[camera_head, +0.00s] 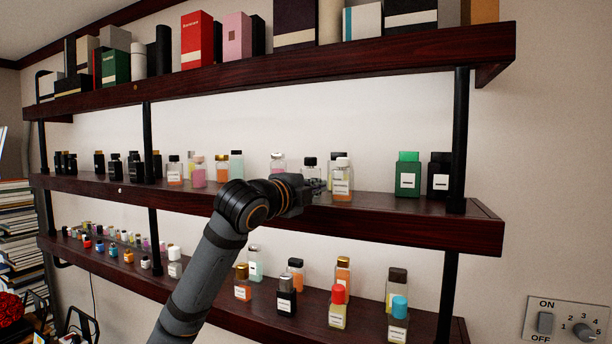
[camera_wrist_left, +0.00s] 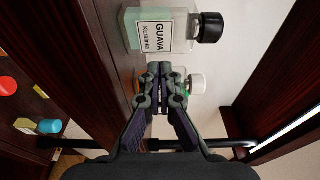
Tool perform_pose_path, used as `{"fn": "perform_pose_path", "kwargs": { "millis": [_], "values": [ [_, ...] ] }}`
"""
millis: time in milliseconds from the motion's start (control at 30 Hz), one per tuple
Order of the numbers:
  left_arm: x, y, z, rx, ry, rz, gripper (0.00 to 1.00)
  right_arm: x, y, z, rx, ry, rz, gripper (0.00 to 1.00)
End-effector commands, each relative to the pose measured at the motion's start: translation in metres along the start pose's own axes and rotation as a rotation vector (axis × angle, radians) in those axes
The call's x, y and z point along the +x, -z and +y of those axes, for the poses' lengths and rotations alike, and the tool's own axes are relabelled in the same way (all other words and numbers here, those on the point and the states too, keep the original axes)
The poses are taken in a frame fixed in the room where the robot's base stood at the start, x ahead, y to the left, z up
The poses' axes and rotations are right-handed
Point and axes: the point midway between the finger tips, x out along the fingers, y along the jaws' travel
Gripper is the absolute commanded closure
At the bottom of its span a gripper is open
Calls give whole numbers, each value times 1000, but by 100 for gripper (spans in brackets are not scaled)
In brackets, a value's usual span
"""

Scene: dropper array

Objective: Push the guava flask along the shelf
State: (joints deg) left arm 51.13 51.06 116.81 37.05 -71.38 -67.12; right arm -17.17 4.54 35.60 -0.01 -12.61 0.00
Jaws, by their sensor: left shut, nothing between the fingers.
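The guava flask (camera_wrist_left: 131,28) is a clear glass bottle with a black cap and a white label reading GUAVA. It stands upright on the middle shelf (camera_head: 400,218). In the head view the guava flask (camera_head: 310,174) is partly hidden behind my left gripper (camera_head: 316,188). In the left wrist view my left gripper (camera_wrist_left: 160,70) is shut and empty, its fingertips close by the flask's right side as the head view has it. I cannot tell whether they touch it. My right gripper is not in view.
A white-capped bottle with orange liquid (camera_head: 343,182) stands just right of the gripper. Farther right are a green bottle (camera_head: 407,178), a black bottle (camera_head: 439,177) and a black post (camera_head: 458,150). Free shelf lies between the white-capped and green bottles. Several bottles stand to the left.

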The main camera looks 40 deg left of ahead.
Motion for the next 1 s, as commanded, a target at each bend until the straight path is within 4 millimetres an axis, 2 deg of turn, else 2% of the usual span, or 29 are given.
{"fn": "perform_pose_path", "kwargs": {
  "millis": [33,267,533,800,1000],
  "values": [
    [6,0,-4,-4,0,2,100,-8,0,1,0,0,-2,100],
    [18,0,0,0,1,0,100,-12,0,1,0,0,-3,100],
    [18,-1,1,0,1,-1,100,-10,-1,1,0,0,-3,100],
    [8,-29,4,3,0,-4,100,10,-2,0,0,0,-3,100],
    [7,-31,0,0,0,0,100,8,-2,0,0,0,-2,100]
  ]
}}
